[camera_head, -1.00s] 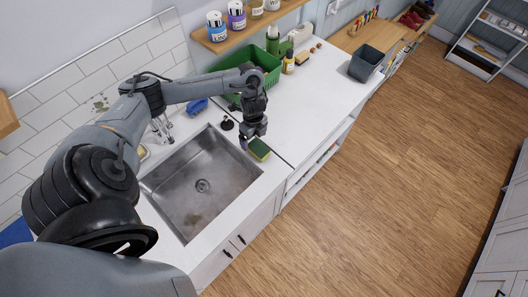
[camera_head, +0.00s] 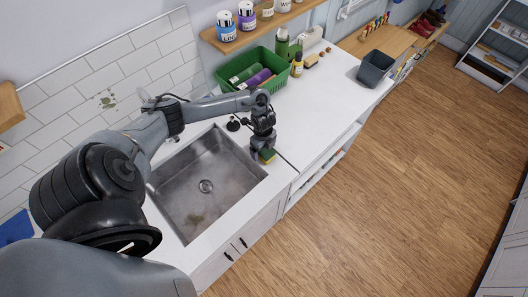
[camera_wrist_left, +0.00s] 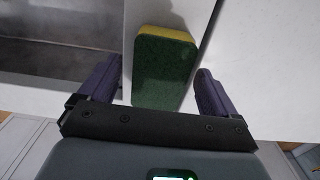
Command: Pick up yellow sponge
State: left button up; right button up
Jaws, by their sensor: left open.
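The yellow sponge (camera_head: 268,155) has a green scouring side and lies on the white counter by the sink's right edge. In the left wrist view the sponge (camera_wrist_left: 163,68) shows its green face, with a yellow band along its far edge. My left gripper (camera_head: 261,155) is directly over it, pointing down. In the left wrist view the purple fingers of the left gripper (camera_wrist_left: 153,85) are apart, one on each side of the sponge's near part, with small gaps visible. The head view shows the sponge partly hidden by the gripper. My right gripper is not in view.
The metal sink (camera_head: 205,187) lies just left of the sponge. A green basket (camera_head: 277,75) with bottles stands behind on the counter. A shelf with cans (camera_head: 247,20) hangs above. The counter to the right (camera_head: 315,105) is clear. A dark bin (camera_head: 375,68) stands farther right.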

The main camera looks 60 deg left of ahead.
pick_arm(q)
jog(key=shift+f, duration=0.6)
jog(key=shift+c, duration=0.4)
jog(key=c, duration=0.7)
jog(key=shift+r, duration=0.1)
jog(key=shift+c, duration=0.2)
jog(key=shift+r, duration=0.45)
notch_tip(320, 180, up, 4)
jog(key=shift+w+d+f, duration=0.1)
jog(key=shift+w+f, duration=0.05)
jog(key=shift+f, duration=0.1)
jog(key=w+d+r+p, duration=0.3)
jog(key=w+d+r, duration=0.3)
jog(key=d, duration=0.3)
jog(key=shift+d+r, duration=0.2)
jog(key=shift+r, duration=0.05)
